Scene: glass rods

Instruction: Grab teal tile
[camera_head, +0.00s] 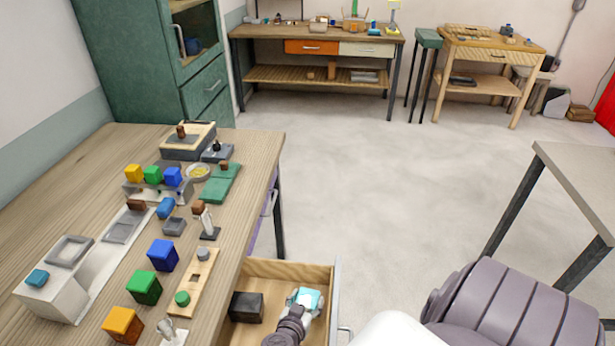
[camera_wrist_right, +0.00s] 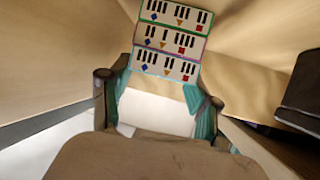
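In the right wrist view, three white tiles with black bars and small coloured shapes lie in a row against the wood. The teal-edged tile (camera_wrist_right: 165,65) is closest to my right gripper; a purple-edged one (camera_wrist_right: 170,40) and a green-edged one (camera_wrist_right: 176,13) lie beyond it. My right gripper (camera_wrist_right: 158,92) is open, its teal-padded fingers apart at either side of the teal tile's near edge. I cannot tell whether they touch it. In the head view my right gripper (camera_head: 306,298) is inside the open drawer and hides the tiles. My left gripper is not in view.
The wooden drawer (camera_head: 290,268) also holds a black block (camera_head: 246,306), left of my gripper; its walls are close around. The workbench (camera_head: 75,180) beside it carries blue, green and orange cubes and a wooden peg board (camera_head: 193,285). Open floor lies beyond.

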